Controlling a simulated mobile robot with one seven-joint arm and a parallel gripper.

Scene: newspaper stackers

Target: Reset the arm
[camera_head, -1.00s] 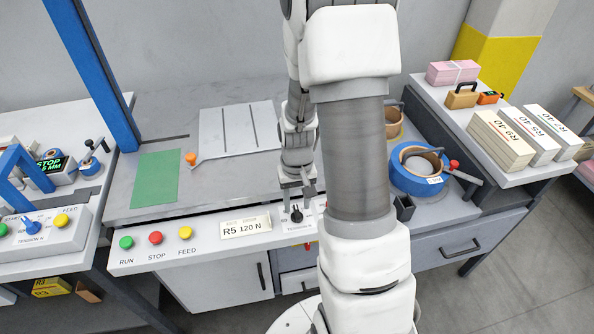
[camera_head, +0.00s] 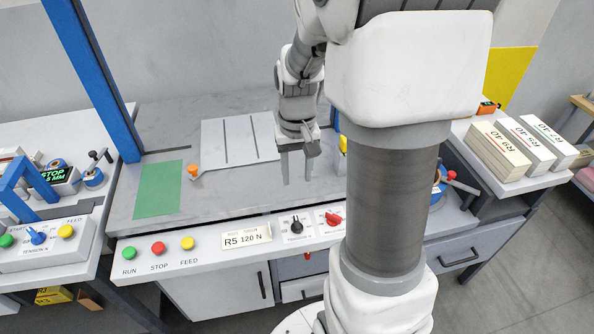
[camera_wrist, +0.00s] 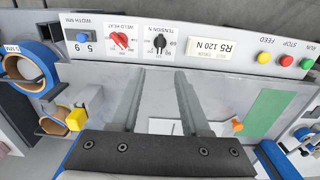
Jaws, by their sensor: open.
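My gripper (camera_head: 299,168) is open and empty, raised above the machine's grey worktop, with its fingers pointing down. The black tension knob (camera_head: 297,227) and the red weld heat knob (camera_head: 333,218) sit on the front panel, clear of the fingers. In the wrist view the tension knob (camera_wrist: 160,43) lies beyond the fingertips. My arm hides part of the bench's right side in the head view.
Green, red and yellow buttons sit left on the panel, near the R5 120 N card (camera_head: 246,237). A green mat (camera_head: 158,190) and an orange knob (camera_head: 193,170) lie on the worktop. A blue post (camera_head: 95,75) stands left. Card stacks (camera_head: 497,150) lie right.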

